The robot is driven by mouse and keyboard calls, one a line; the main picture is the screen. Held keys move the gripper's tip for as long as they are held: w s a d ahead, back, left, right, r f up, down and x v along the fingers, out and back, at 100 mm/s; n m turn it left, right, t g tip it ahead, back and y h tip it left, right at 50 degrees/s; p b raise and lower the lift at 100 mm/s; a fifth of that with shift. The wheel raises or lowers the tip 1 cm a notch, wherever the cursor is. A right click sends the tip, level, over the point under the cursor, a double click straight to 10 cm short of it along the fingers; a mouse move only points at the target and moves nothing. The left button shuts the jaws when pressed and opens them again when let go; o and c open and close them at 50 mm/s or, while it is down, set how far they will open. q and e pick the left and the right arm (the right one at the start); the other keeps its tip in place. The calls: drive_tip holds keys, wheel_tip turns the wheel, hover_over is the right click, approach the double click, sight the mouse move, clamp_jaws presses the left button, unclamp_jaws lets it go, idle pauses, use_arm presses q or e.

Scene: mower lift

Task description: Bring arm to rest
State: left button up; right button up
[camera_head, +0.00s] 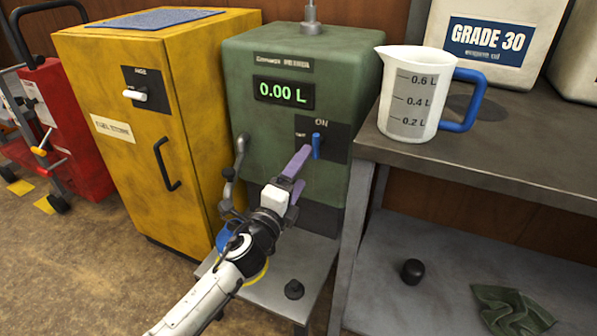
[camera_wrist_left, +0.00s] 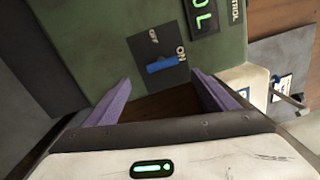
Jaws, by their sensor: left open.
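My left gripper (camera_head: 305,167) is open and empty, its two purple fingers pointing at the front of the green pump cabinet (camera_head: 262,140). In the left wrist view the fingers (camera_wrist_left: 162,78) stand wide apart, with the blue switch lever (camera_wrist_left: 163,65) beyond and between them in the picture. The lever also shows in the head view (camera_head: 317,146), just past the upper fingertip; it points toward the ON label. The gripper looks apart from the lever, though the exact gap is hard to tell. The cabinet's display (camera_head: 283,93) reads 0.00 L. My right gripper is not in view.
A white measuring jug (camera_head: 407,110) with a blue handle stands on the grey bench (camera_head: 500,165) at right. A yellow cabinet (camera_head: 130,150) and a red machine (camera_head: 70,130) stand left. A black cap (camera_head: 411,271) and green cloth (camera_head: 512,310) lie on the lower shelf.

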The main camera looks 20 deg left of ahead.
use_arm(q)
drive_tip(key=shift+s, duration=0.45)
drive_tip(key=s+d+f+n+g, duration=0.3)
drive_tip(key=s+f+n+g, duration=0.2)
drive_tip(key=s+f+n, duration=0.8)
drive_tip(key=s+d+f+n+g+h, duration=0.1)
drive_tip(key=s+d+f+n+g, duration=0.15)
drive_tip(key=s, duration=0.65)
drive_tip(key=s+d+f+n+g+h, duration=0.2)
drive_tip(key=s+d+f, duration=0.15)
drive_tip(key=s, duration=0.45)
drive_tip(key=s+a+r+y+p, duration=0.1)
drive_tip(key=s+r+p, duration=0.2)
drive_tip(key=r+p, duration=0.8)
drive_tip(key=p, duration=0.8)
drive_tip(key=shift+a+r+n+g, duration=0.2)
drive_tip(key=shift+a+n+g, duration=0.1)
drive_tip(key=shift+n+g, duration=0.05)
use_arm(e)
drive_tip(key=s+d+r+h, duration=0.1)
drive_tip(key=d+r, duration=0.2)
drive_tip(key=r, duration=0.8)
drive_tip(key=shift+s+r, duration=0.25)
